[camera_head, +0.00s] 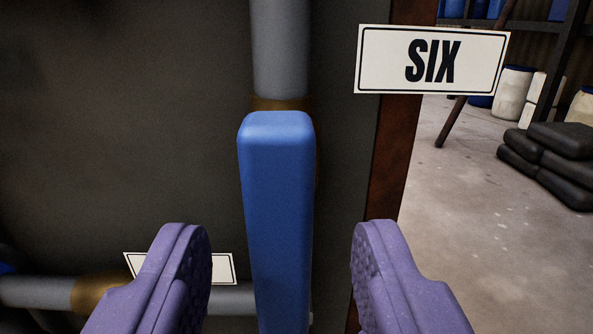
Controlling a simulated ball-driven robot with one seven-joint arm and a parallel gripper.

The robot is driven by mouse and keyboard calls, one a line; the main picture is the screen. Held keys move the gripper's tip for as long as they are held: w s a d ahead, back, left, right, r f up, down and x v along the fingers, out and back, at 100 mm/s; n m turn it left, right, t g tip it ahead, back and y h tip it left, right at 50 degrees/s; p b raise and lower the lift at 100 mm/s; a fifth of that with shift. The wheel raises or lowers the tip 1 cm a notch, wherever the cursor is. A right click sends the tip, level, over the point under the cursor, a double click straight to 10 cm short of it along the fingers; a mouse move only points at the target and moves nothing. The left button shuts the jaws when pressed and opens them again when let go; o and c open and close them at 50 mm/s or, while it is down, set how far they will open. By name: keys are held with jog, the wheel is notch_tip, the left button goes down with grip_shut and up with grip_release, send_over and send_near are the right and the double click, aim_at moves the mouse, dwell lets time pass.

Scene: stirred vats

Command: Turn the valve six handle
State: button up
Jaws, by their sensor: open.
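A blue valve handle (277,215) stands upright in the middle of the view, in front of a grey vertical pipe (294,50). A white sign reading SIX (432,59) is at the upper right of it. My gripper (281,245) is open, with one purple finger on each side of the handle. Gaps show between the handle and both fingers. The handle's lower end runs out of the picture at the bottom.
A grey horizontal pipe (38,292) with a brass-coloured collar runs low at the left. A second white sign (222,268) is partly hidden behind my left finger. Black sacks (560,150) and white barrels (512,92) stand on open concrete floor at the right.

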aim_at(281, 252)
jog(key=shift+w+b, duration=0.3)
jog(key=shift+w, duration=1.5)
grip_shut()
